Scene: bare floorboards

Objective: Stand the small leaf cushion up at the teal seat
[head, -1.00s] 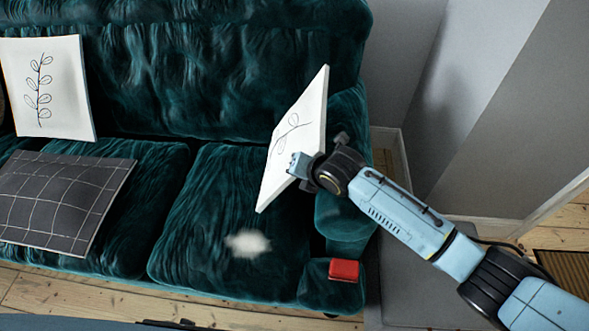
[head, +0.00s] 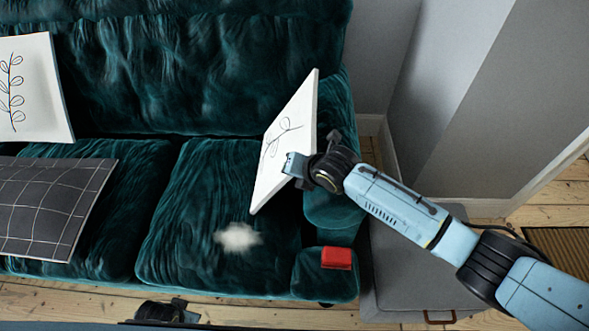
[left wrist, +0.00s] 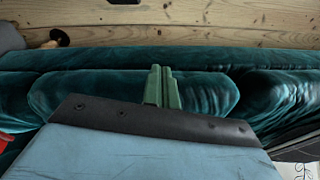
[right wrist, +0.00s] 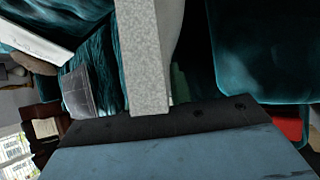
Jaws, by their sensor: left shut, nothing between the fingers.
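The small leaf cushion (head: 285,145), white with a thin leaf drawing, is tilted on edge at the right end of the teal seat (head: 215,205), by the armrest. My right gripper (head: 304,168) is shut on its right edge. In the right wrist view the cushion's pale edge (right wrist: 148,60) runs up from the gripper and hides most of the fingers. Whether its lower corner touches the seat is unclear. My left gripper (left wrist: 162,88) is shut and empty in the left wrist view, with the front of the teal sofa beyond it.
Another white leaf cushion (head: 35,90) leans on the backrest at left. A dark checked cushion (head: 50,210) lies on the left seat. A pale fuzzy patch (head: 238,237) is on the right seat. A red block (head: 336,258) sits on the armrest front. A grey box (head: 410,265) stands right.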

